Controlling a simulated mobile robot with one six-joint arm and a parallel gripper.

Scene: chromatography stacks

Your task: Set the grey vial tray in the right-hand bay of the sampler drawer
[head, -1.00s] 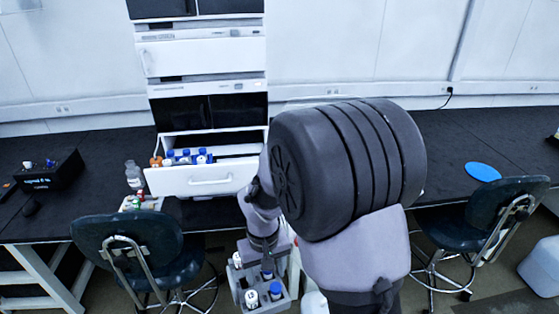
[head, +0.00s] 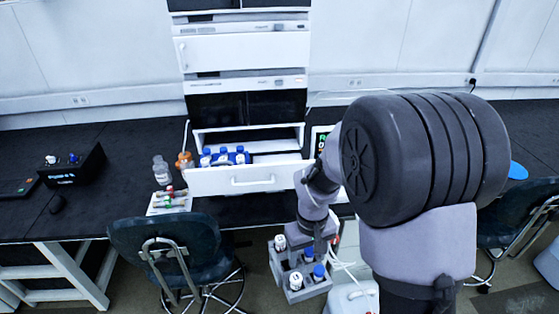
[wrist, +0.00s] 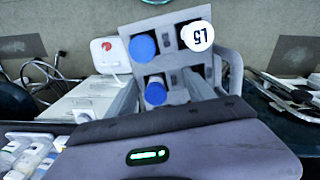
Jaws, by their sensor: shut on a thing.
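The grey vial tray (head: 275,268) hangs in front of the bench, below and slightly right of the sampler drawer. It holds several vials with blue and white caps. My gripper (head: 300,238) is shut on the tray from above. The wrist view shows the tray (wrist: 222,72) with two blue caps and a white cap marked L5. The white sampler drawer (head: 215,184) is pulled open. Its left part holds a group of blue-capped vials (head: 222,157). Its right-hand bay (head: 275,158) looks empty, though the drawer front hides part of it.
A rack of coloured-cap tubes (head: 169,201), a clear bottle (head: 162,171) and orange-brown bottles (head: 184,160) stand left of the drawer. A chair (head: 165,240) stands in front of the bench at left. A screen (head: 320,140) stands right of the drawer, partly behind my arm.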

